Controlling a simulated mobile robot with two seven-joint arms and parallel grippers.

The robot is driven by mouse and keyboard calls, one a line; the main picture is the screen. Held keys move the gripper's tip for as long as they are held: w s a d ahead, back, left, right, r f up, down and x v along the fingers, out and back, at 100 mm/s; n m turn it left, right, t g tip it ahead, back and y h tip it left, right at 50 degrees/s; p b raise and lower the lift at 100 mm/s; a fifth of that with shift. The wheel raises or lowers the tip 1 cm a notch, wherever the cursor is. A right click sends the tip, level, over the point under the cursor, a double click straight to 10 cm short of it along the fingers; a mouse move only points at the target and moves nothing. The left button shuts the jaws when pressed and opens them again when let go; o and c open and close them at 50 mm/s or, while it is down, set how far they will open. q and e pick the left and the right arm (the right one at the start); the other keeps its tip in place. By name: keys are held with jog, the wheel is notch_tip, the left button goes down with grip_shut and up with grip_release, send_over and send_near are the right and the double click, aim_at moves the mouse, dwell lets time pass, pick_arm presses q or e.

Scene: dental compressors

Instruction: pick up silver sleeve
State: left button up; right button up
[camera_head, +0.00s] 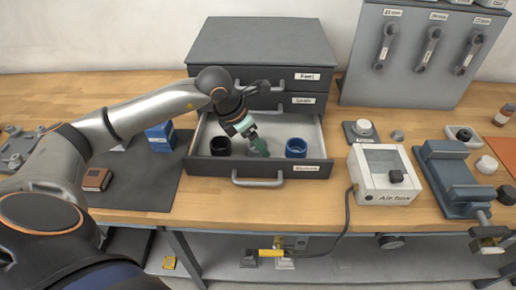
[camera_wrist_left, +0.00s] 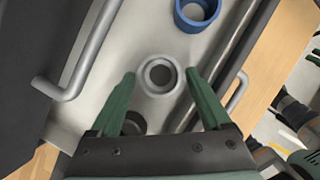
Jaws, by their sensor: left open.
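The silver sleeve (camera_wrist_left: 159,75) is a short grey ring standing upright in the open drawer (camera_head: 200,168), its hole facing up. In the wrist view it shows between the tips of my left gripper (camera_wrist_left: 160,77), which is open and empty above it. In the head view my left gripper (camera_head: 257,146) reaches down into the drawer and hides the sleeve. I cannot tell how far the fingertips are above it.
A black sleeve (camera_head: 220,146) stands left of the gripper and a blue sleeve (camera_head: 296,147) right of it, in the same drawer. The drawer walls and the cabinet (camera_head: 262,55) behind bound the space. An air box (camera_head: 383,174) stands to the right.

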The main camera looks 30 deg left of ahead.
pick_arm(q)
jog(key=shift+x, duration=1.1)
jog(key=c, duration=1.2)
